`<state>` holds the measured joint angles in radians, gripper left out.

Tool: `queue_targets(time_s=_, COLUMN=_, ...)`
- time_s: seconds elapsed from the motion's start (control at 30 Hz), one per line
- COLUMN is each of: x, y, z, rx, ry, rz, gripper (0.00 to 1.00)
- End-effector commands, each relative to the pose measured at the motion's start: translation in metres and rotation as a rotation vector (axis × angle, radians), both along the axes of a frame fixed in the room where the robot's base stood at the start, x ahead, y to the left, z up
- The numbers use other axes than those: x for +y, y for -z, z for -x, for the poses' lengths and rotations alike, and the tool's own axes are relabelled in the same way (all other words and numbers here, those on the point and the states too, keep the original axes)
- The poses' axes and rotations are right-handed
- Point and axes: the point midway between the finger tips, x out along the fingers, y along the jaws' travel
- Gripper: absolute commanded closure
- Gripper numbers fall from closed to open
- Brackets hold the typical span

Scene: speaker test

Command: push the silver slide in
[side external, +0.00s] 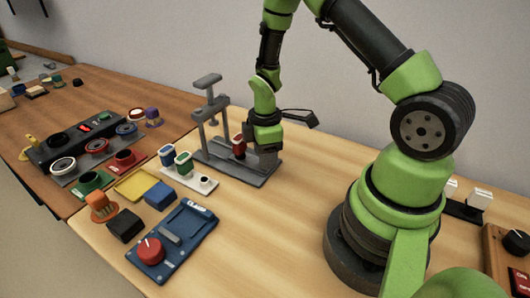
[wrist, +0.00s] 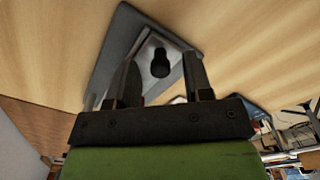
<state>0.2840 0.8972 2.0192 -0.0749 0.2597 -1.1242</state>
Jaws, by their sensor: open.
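A grey test fixture (side external: 228,177) has a flat base plate, an upright post with a T-shaped top, and a grey block at its right end. A light silver piece (wrist: 149,48) with a dark keyhole-shaped mark lies between my fingers in the wrist view; it looks like the silver slide, but I cannot be sure. My gripper (side external: 262,148) points down over the right end of the fixture and partly hides the block there. In the wrist view my gripper (wrist: 161,62) is open, one finger on each side of the silver piece. Contact cannot be told.
A red part (side external: 238,147) stands on the fixture, close left of my gripper. A white holder (side external: 199,190) with blue and green parts stands in front. A blue tray (side external: 190,236) with a red knob (side external: 150,250) is nearer. Bare table lies between fixture and my base.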

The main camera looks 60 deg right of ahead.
Motion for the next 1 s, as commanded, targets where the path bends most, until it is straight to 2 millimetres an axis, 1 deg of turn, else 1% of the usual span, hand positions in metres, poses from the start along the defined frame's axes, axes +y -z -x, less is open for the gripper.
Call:
queue_targets(time_s=0.1, x=0.000, y=0.000, z=0.000, rx=0.000, ry=0.000, rz=0.000, gripper=0.53)
queue_targets(time_s=0.13, x=0.000, y=0.000, z=0.000, rx=0.000, ry=0.000, rz=0.000, gripper=0.56)
queue_targets(time_s=0.17, x=0.000, y=0.000, z=0.000, rx=0.000, ry=0.000, rz=0.000, gripper=0.63)
queue_targets(time_s=0.2, x=0.000, y=0.000, z=0.000, rx=0.000, ry=0.000, rz=0.000, gripper=0.72)
queue_targets(time_s=0.27, x=0.000, y=0.000, z=0.000, rx=0.000, ry=0.000, rz=0.000, gripper=0.86)
queue_targets(time_s=0.3, x=0.000, y=0.000, z=0.000, rx=0.000, ry=0.000, rz=0.000, gripper=0.95)
queue_targets(time_s=0.33, x=0.000, y=0.000, z=0.000, rx=0.000, ry=0.000, rz=0.000, gripper=1.00)
queue_targets(time_s=0.47, x=0.000, y=0.000, z=0.000, rx=0.000, ry=-0.001, rz=0.000, gripper=1.00)
queue_targets(time_s=0.53, x=0.000, y=0.000, z=-0.003, rx=-0.002, ry=-0.001, rz=0.001, gripper=1.00)
queue_targets(time_s=0.8, x=0.000, y=0.001, z=-0.035, rx=-0.002, ry=-0.002, rz=-0.001, gripper=1.00)
queue_targets(time_s=0.9, x=0.000, y=0.000, z=-0.040, rx=-0.001, ry=-0.002, rz=-0.001, gripper=1.00)
queue_targets(time_s=1.0, x=0.000, y=0.000, z=-0.040, rx=-0.001, ry=-0.001, rz=-0.002, gripper=1.00)
